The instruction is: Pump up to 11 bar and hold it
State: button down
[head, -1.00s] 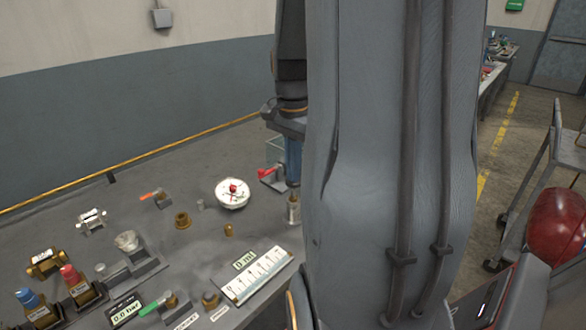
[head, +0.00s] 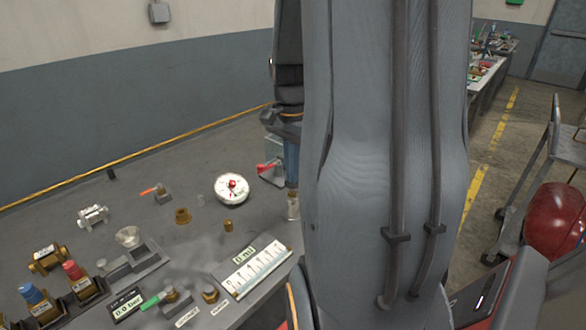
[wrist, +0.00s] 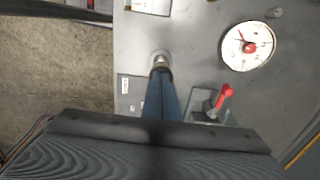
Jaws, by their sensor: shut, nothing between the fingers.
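My gripper (wrist: 161,72) is shut and points down, its blue fingers together. In the wrist view its tips are at or just above a round metal post (wrist: 160,57) standing on the bench; I cannot tell whether they touch. The post also shows under the fingers in the head view (head: 293,206). A round white gauge (head: 232,187) with a red centre lies to the left of the post in the head view; its dial also shows in the wrist view (wrist: 248,46). A red-handled valve (head: 270,172) stands close to the fingers. A small display (head: 127,305) reads 0.0 bar.
Blue and red-capped fittings stand at front left. My arm hides the bench's right part.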

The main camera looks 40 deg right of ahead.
notch_tip(320, 180, up, 12)
jog(key=shift+r, duration=0.25)
jog(key=shift+a+f, duration=0.1)
jog(key=shift+a, duration=0.05)
dwell(1.3)
jog(key=s+a+f+n, duration=0.1)
jog(key=a+f+n, duration=0.7)
jog(key=a, duration=0.4)
jog(key=s+a+f+n+t, duration=0.1)
jog(key=a+f+n, duration=0.7)
jog(key=a, duration=0.4)
jog(key=shift+s+f+n, duration=0.2)
jog(key=shift+f+n, duration=0.05)
jog(key=shift+n, duration=0.25)
dwell(2.9)
